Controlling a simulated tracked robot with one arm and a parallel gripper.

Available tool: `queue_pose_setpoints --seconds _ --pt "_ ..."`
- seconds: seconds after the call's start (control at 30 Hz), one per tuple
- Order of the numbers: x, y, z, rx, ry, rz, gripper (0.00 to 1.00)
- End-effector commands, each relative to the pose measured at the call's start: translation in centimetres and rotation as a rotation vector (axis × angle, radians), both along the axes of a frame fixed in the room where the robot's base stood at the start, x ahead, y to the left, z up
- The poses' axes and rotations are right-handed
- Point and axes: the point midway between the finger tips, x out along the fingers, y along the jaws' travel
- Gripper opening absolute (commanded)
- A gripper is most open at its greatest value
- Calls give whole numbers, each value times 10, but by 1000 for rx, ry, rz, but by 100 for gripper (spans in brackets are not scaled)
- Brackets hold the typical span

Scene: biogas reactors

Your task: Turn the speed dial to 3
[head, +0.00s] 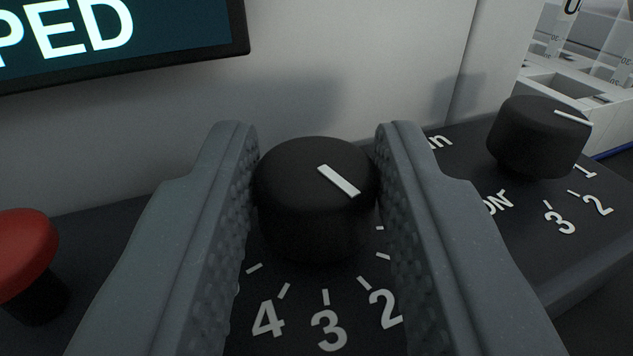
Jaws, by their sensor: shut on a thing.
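The black round speed dial (316,220) stands on the dark panel in the middle of the head view. My gripper (317,150) is shut on it, with one grey ridged finger on each side. The dial's white pointer line runs from near the middle of its top to the lower right rim, towards the right finger. It points to the right of the tick for 2. The printed numbers 4, 3 (328,330) and 2 show below the dial. The scale further right is partly hidden by the right finger.
A second black dial (538,138) with its own numbers stands at the right. A red button (25,250) is at the left edge. A dark screen (120,35) ending in "PED" hangs on the pale wall behind. White labelled equipment (590,75) is at the back right.

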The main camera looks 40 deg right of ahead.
Motion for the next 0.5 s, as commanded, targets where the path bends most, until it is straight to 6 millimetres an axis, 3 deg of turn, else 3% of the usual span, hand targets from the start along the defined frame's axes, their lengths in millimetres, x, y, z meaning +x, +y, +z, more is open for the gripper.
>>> queue_pose_setpoints --seconds 0.1,0.13,0.2,0.5 --pt "1 1 3 -2 -5 3 6" --pt "1 1 3 -2 -5 4 38" --pt "1 1 2 -2 -4 3 51" --pt "-1 1 1 -1 -1 2 51"
